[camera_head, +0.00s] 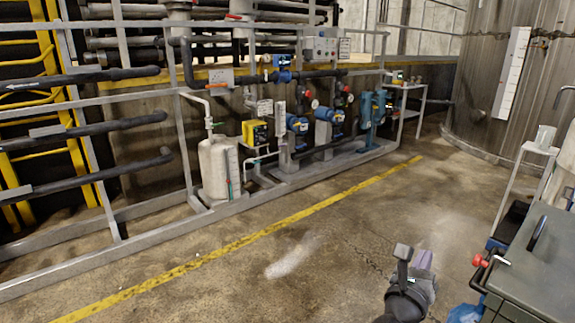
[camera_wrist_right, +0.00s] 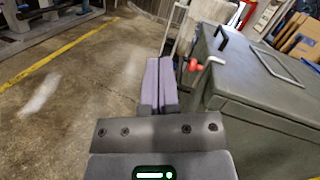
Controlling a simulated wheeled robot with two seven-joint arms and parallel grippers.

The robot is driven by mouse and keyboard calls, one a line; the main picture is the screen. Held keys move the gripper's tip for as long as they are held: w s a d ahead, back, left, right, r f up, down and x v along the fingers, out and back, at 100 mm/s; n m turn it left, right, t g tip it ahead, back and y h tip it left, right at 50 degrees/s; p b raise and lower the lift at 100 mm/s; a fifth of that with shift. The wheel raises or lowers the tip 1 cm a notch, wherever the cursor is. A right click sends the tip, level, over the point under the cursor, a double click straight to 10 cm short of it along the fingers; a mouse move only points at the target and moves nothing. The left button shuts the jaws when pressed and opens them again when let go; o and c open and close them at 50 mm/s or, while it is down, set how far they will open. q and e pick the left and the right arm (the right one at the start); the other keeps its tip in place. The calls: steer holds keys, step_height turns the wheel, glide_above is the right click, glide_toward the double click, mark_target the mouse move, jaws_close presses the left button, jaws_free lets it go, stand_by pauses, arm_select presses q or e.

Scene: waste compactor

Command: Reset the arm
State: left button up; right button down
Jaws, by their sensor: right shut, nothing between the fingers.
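My right gripper (camera_head: 423,259) is at the lower right of the head view, held over the concrete floor just left of the grey-green compactor box. In the right wrist view its two purple fingers (camera_wrist_right: 159,84) lie side by side, closed together with nothing between them. My left gripper is not in either view. The compactor (camera_head: 540,262) stands at the right edge, with a dark handle and a red-knobbed lever (camera_head: 482,261) on its near left side. The box also fills the right of the wrist view (camera_wrist_right: 262,85).
A yellow floor line (camera_head: 235,245) runs diagonally across open concrete. Behind it, a grey railing fences pumps, pipes and a white tank (camera_head: 218,168). A large metal tank (camera_head: 500,85) and a small white stand (camera_head: 541,150) are at the right. The middle floor is clear.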

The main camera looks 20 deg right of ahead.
steer(key=a+f+n+t+y, duration=0.1)
steer(key=a+n+t+y, duration=0.2)
steer(key=a+n+y, duration=0.75)
steer(key=a+f+n+t+y, duration=0.1)
steer(key=a+n+t+y, duration=0.35)
steer(key=n, duration=1.05)
steer(key=s+a+f+n+g+y, duration=0.4)
steer(key=s+a+f+n+g, duration=0.3)
steer(key=n, duration=0.3)
steer(key=s+f+n+g+h, duration=0.25)
steer(key=s+n+g, duration=0.2)
steer(key=s, duration=0.45)
steer(key=s+f+n+g+h, duration=0.1)
steer(key=s+f+n+g, duration=0.35)
steer(key=s, duration=0.35)
steer(key=s+f+g, duration=0.1)
steer(key=s+f, duration=0.1)
steer(key=f, duration=0.6)
steer(key=s+f+g, duration=0.1)
steer(key=s+f, duration=0.1)
steer(key=f, duration=0.7)
steer(key=s+d+f+g, duration=0.1)
steer(key=s+d+f, duration=0.3)
steer(key=s+f, duration=0.6)
steer(key=s, duration=0.3)
steer(key=shift+s+d, duration=0.2)
steer(key=shift+s, duration=0.05)
